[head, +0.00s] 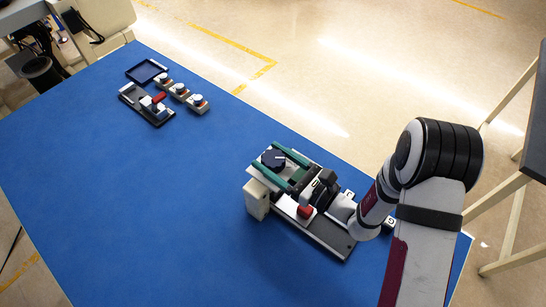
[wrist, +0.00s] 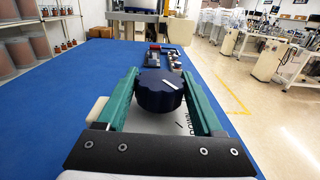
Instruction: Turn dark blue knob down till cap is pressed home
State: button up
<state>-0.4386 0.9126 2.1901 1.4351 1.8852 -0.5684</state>
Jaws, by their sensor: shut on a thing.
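The dark blue knob (head: 273,159) has a ribbed rim and a white pointer line on its top. In the wrist view the knob (wrist: 158,92) sits between the two teal fingers of my gripper (wrist: 159,78), which are shut on its sides. In the head view my gripper (head: 279,164) reaches level over a pale plate from the right. White-plate lettering that seems to read DOWN (wrist: 191,130) shows under the right finger. The cap cannot be made out; what lies under the knob is hidden by the knob and gripper.
A red-topped part (head: 305,211) stands on a dark tray (head: 331,234) just below my wrist. At the far left are an empty dark tray (head: 146,71), a fixture with a red handle (head: 158,98) and several small pale blocks (head: 180,89). The blue table between is clear.

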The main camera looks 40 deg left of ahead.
jog(key=o, duration=1.4)
jog(key=shift+c, duration=0.2)
jog(key=d, duration=1.5)
jog(key=shift+s+d, duration=0.25)
jog(key=shift+d, duration=0.15)
